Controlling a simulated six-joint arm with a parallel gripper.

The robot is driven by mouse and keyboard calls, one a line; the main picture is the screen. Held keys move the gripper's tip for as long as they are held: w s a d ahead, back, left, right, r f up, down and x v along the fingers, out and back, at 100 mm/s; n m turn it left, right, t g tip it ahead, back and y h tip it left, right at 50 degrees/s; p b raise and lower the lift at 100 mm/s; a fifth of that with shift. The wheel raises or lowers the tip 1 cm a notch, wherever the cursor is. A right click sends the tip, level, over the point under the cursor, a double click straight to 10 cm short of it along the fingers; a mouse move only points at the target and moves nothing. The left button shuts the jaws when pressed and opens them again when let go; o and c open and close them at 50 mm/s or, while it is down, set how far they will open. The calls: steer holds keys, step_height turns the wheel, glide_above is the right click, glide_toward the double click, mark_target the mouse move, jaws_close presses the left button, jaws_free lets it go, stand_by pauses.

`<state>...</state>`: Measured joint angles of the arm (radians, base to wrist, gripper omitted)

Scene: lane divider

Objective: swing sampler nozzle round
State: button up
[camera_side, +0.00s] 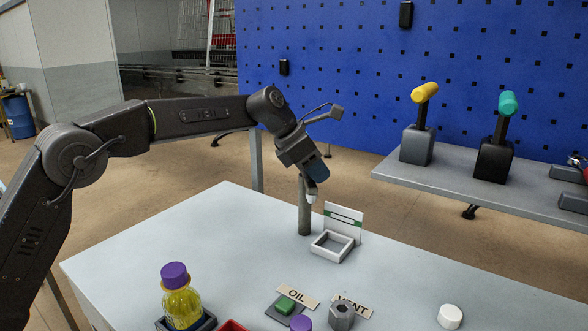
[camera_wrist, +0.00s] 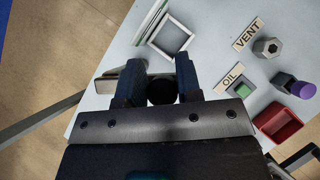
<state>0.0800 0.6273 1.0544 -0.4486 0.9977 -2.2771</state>
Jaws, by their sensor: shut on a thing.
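The sampler's grey post (camera_side: 304,212) stands upright near the table's far edge. In the wrist view its dark round top (camera_wrist: 162,91) sits between the fingers of my gripper (camera_wrist: 160,85). A grey bar (camera_wrist: 113,84), seemingly the nozzle, shows left of the left finger and is partly hidden by it. In the side view my gripper (camera_side: 313,184) is tilted down at the post's top, shut on the sampler nozzle; the fingers hide most of the grip. A small white tip (camera_side: 312,198) shows just below the fingers.
A white square frame (camera_side: 332,257) with a green-striped back plate stands right of the post. An OIL label (camera_side: 297,297), a VENT label (camera_side: 352,306), a grey hex knob (camera_side: 341,316), a purple-capped bottle (camera_side: 181,300) and a white knob (camera_side: 450,316) are nearer the front. The table's left is clear.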

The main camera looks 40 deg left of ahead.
steer(key=shift+o, duration=0.2)
steer(key=shift+w+d+f, duration=0.15)
steer(key=shift+d+f, duration=0.2)
steer(key=shift+f, duration=0.15)
steer(key=shift+w+d+f, duration=0.1)
steer(key=shift+d+f, duration=0.2)
steer(key=shift+f, duration=0.2)
steer(key=shift+w+d, duration=0.4)
steer(key=shift+d, duration=0.05)
steer(key=shift+c, duration=0.2)
steer(key=shift+r, duration=0.15)
steer(key=shift+w+d, duration=0.1)
steer(key=shift+w+d+r, duration=0.15)
steer(key=shift+w+d, duration=0.2)
steer(key=shift+w, duration=0.15)
steer(key=shift+w, duration=0.1)
